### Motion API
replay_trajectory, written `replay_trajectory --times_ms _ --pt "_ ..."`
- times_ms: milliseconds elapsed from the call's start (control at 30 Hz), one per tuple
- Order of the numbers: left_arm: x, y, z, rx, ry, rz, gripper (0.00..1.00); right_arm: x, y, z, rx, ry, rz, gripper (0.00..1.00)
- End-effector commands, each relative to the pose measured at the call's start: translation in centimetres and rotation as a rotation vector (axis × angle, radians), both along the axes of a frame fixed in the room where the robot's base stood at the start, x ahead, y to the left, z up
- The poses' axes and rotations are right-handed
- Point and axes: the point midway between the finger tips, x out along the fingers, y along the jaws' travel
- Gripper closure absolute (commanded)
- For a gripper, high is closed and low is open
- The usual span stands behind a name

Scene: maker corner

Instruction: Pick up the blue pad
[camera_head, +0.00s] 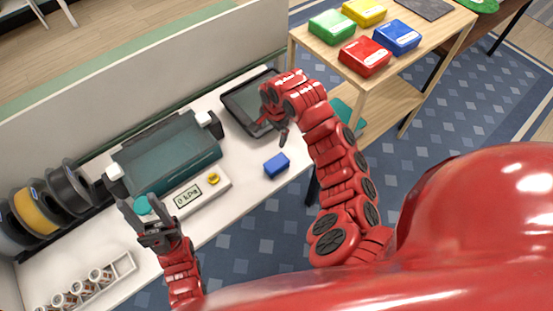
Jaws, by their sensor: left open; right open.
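A small blue block (277,166), which looks like the blue pad, lies on the white bench near its front edge. My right gripper (273,128) is open and empty, above the bench just beyond the block and apart from it. Its fingers point down and to the left. My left gripper (138,212) is open and empty at the left, in front of the green machine and far from the block.
Spools (38,208) and a jar rack (125,265) are at left. A wooden table (418,62) holds coloured boxes, including a blue box (397,37).

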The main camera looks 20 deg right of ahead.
Motion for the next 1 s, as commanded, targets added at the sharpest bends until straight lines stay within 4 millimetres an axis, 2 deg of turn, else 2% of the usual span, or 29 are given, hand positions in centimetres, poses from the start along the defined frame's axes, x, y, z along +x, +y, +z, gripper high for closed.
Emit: replay_trajectory --times_ms 33,100,233,367,600,633,700,800,1000 --pt "0.0 0.0 0.7 0.0 0.0 0.0 0.5 -0.9 0.0 1.3 -0.007 0.045 -0.019 0.0" --pt "0.0 0.0 0.9 0.0 0.0 0.0 0.5 -2.1 -0.2 1.9 -0.017 0.1 -0.044 0.0" --pt "0.0 0.0 0.5 0.0 0.0 0.0 0.5 -3.1 -0.4 1.5 -0.025 0.143 -0.063 0.0" --pt "0.0 0.0 -0.4 0.0 0.0 0.0 0.5 -3.2 -0.3 -0.8 -0.023 0.145 -0.064 0.0" --pt "0.0 0.0 -3.0 0.0 0.0 0.0 0.5 -3.1 -0.3 -6.0 -0.023 0.141 -0.064 0.0" --pt "0.0 0.0 -1.9 0.0 0.001 0.0 0.5 -3.1 -0.1 -6.0 -0.023 0.145 -0.061 0.0" --pt "0.0 0.0 -1.4 0.0 -0.001 0.0 0.5 -3.2 -0.3 -7.3 -0.027 0.146 -0.062 0.0" --pt "0.0 0.0 -1.0 0.0 0.0 0.0 0.5 -3.2 -0.3 -8.7 -0.026 0.146 -0.063 0.0" --pt "0.0 0.0 -0.8 0.0 0.0 0.0 0.5 -3.1 -0.3 -9.9 -0.026 0.142 -0.061 0.0"
